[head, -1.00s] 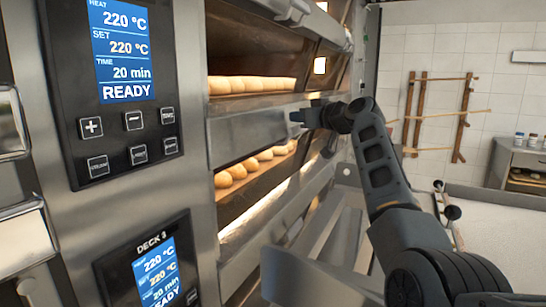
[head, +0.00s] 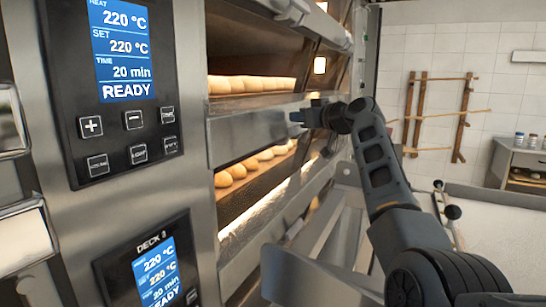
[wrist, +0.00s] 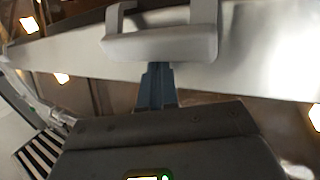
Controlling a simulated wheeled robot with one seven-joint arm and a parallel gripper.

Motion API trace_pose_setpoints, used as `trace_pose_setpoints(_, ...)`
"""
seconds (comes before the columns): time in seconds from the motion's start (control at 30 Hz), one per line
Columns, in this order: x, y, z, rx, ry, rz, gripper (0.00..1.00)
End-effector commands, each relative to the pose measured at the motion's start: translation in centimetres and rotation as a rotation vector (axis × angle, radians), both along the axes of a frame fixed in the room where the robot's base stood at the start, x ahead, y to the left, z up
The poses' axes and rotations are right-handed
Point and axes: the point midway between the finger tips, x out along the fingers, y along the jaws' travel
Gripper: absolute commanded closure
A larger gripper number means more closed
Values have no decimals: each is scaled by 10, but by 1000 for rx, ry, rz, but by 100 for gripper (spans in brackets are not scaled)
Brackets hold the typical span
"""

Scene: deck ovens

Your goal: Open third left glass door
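The oven's glass doors are seen at a steep angle in the head view. Loaves show in the upper opening (head: 252,85) and in the lower opening (head: 255,170), with a steel band (head: 245,135) between them. My gripper (head: 303,115) is at the far end of this band, close against the oven front. In the wrist view, a pale metal handle (wrist: 160,47) on a steel strip (wrist: 265,45) lies straight ahead. My blue-grey fingers (wrist: 158,85) reach up to the lower edge of its bar. Their tips are partly hidden, so I cannot tell whether they grip it.
Control panels stand at the left; the upper one (head: 120,85) reads READY and the lower one (head: 155,265) is marked DECK 3. A pale flat surface (head: 500,215) lies at right. A wooden rack (head: 435,115) hangs on the tiled back wall.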

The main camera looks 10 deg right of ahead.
Motion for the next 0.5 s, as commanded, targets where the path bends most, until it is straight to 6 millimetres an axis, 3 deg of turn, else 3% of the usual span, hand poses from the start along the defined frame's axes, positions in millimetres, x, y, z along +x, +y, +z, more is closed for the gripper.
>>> trace_pose_setpoints(0.5,-1,0,-34,-2,7,2,100)
